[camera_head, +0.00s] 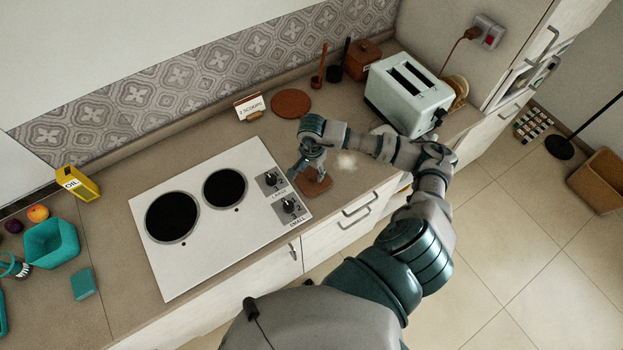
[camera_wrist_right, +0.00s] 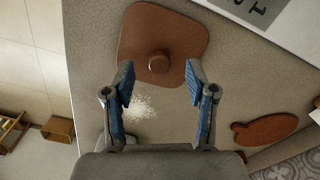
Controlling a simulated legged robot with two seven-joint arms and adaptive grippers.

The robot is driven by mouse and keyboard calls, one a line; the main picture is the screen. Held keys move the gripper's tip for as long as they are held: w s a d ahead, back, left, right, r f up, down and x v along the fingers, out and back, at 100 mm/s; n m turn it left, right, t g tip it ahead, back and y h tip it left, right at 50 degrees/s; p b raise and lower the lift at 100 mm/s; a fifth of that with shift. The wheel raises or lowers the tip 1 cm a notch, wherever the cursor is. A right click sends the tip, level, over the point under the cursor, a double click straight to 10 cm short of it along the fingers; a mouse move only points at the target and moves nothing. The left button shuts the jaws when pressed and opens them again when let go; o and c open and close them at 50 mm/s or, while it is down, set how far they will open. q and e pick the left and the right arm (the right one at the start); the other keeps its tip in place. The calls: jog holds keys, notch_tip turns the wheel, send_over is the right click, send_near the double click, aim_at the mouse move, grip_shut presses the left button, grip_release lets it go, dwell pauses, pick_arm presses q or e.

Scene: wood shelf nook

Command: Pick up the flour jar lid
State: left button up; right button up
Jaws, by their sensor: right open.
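The flour jar lid is a brown, rounded-square lid with a round knob. It lies on the counter beside the cooktop, at the top middle of the right wrist view (camera_wrist_right: 185,28). In the head view the lid (camera_head: 318,186) is partly hidden by my right gripper (camera_head: 301,172). In the right wrist view my right gripper (camera_wrist_right: 159,72) is open, its two blue-padded fingers apart with nothing held. The knob (camera_wrist_right: 159,62) appears just beyond the gap between the fingertips. My left gripper is out of view.
A white cooktop (camera_head: 268,159) borders the lid. White powder (camera_head: 346,161) is spilled on the counter nearby. A round brown board (camera_head: 291,103), a recipe card (camera_head: 249,106), a toaster (camera_head: 408,93) and a brown jar (camera_head: 361,60) stand farther back. The counter's front edge is close.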

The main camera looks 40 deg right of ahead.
aim_at(313, 176)
jog(key=f, duration=0.3)
jog(key=shift+d+f+p, duration=0.2)
jog(key=shift+f+p, duration=0.1)
jog(key=shift+p, duration=0.05)
jog(key=shift+d+f, duration=0.25)
jog(key=shift+d, duration=0.2)
jog(key=shift+a, duration=0.25)
jog(key=c, duration=0.7)
jog(key=shift+a, duration=0.3)
grip_shut()
jog(key=shift+r, duration=0.1)
